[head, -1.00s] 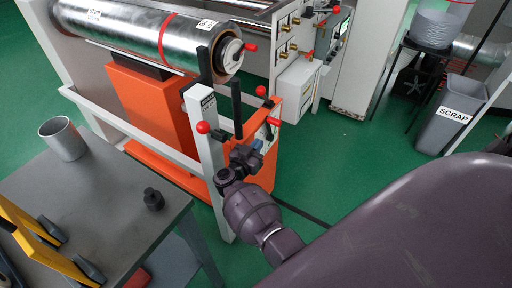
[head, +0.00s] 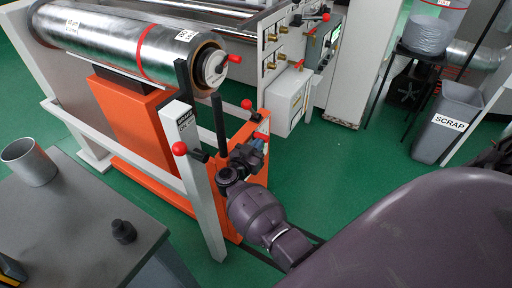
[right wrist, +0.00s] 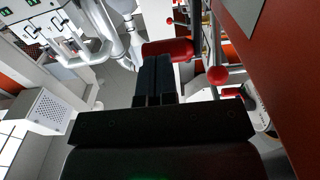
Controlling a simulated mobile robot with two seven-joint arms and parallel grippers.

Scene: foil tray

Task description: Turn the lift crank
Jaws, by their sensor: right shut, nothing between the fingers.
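The lift crank has a red grip (head: 261,136) on the side of the orange lift (head: 135,120) in the head view. In the right wrist view the red grip (right wrist: 168,48) lies across, just beyond my fingertips. My right gripper (head: 246,156) is beside the grip in the head view, partly hidden by its own wrist. In the right wrist view its black fingers (right wrist: 153,72) are together and empty. They overlap the grip's lower edge in the picture; I cannot tell whether they touch it. My left gripper is not in view.
A white post (head: 196,175) with a red-knobbed lever (head: 179,148) stands left of my right gripper. A red ball knob (right wrist: 217,75) on a rod is close right of the fingers. A grey table (head: 70,220) holds a cup and a black part.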

